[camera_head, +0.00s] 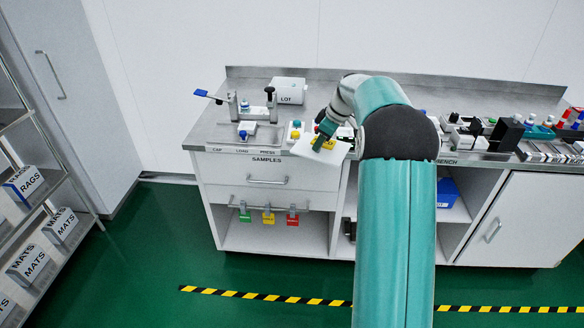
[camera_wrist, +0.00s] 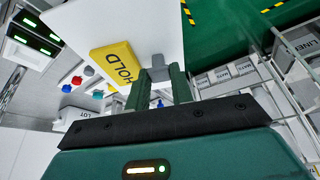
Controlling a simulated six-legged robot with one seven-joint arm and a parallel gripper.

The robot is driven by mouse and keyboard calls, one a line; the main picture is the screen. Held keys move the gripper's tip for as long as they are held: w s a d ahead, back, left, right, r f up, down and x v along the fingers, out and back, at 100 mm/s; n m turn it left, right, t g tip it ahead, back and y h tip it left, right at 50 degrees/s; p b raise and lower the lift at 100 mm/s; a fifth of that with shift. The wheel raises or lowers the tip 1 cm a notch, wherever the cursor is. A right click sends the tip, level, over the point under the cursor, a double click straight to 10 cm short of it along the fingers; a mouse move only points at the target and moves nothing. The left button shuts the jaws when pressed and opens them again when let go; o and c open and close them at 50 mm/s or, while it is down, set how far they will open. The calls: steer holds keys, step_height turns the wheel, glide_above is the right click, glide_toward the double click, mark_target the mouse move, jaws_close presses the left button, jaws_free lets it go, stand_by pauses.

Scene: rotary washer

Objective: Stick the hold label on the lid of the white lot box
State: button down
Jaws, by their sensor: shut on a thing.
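The white lot box (camera_head: 288,90), marked LOT, stands at the back left of the bench; a white box marked LOT (camera_wrist: 92,130) also shows at the lower left in the wrist view. The yellow hold label (camera_wrist: 117,65) is at my gripper (camera_wrist: 157,88), with its word HOLD readable. My gripper is shut, with a small grey tab beside the label between its fingertips. In the head view my gripper (camera_head: 324,132) is over the bench's front edge, right of and nearer than the box. A white sheet (camera_head: 318,152) lies behind the label; whether they are joined is unclear.
Coloured knobs (camera_head: 295,130) are near my gripper. Racks and small devices (camera_head: 510,133) crowd the right of the bench. Green, yellow and red tags (camera_head: 268,217) hang below the drawers.

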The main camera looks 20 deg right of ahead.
steer(key=s+d+r+n+g, duration=0.1)
steer(key=s+d+r+n, duration=0.2)
steer(key=d+r, duration=0.5)
steer(key=shift+s+d+r+n+y, duration=0.15)
steer(key=shift+d+r+n+y, duration=0.25)
steer(key=shift+d, duration=0.4)
